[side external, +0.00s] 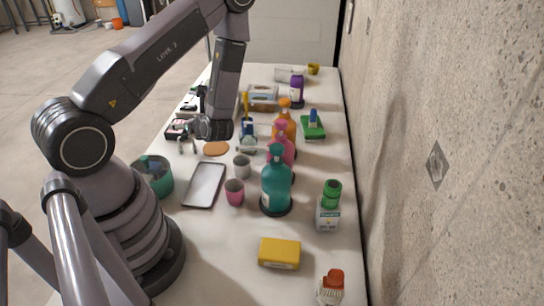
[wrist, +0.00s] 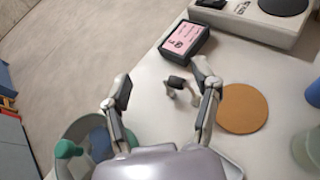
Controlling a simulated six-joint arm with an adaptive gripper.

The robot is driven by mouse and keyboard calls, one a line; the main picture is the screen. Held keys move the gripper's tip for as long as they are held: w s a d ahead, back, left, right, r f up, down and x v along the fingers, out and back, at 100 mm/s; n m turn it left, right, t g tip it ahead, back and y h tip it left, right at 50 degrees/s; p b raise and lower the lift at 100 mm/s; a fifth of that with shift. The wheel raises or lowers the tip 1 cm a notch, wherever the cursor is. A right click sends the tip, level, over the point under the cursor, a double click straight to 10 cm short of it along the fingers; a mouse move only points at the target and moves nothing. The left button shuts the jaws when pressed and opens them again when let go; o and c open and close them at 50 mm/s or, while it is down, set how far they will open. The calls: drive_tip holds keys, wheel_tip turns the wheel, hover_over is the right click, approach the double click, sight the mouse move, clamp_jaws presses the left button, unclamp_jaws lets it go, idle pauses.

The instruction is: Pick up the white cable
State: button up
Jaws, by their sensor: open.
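A small pale cable-like piece with a dark end (wrist: 178,83) lies on the white table in the wrist view, between and just beyond my fingertips. It looks like the white cable, but it is small and its full shape is unclear. My gripper (wrist: 162,84) is open and empty, with one finger on each side of the piece. In the side external view my gripper (side external: 187,143) is low over the table's left part. I cannot make out the cable there.
A black box with a pink label (wrist: 186,41) lies just beyond the cable. A round cork mat (wrist: 243,108) is right of my right finger. A teal pot (wrist: 88,140) stands at lower left. Bottles, including a teal one (side external: 276,184), line the table's middle; the table's left edge is close.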

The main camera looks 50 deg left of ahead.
sight(183, 138)
wheel_tip(183, 138, down, 6)
drive_tip(key=shift+f, duration=0.2)
drive_tip(key=shift+a+f, duration=0.15)
drive_tip(key=shift+f, duration=0.05)
drive_tip(key=shift+x, duration=2.3)
clamp_jaws()
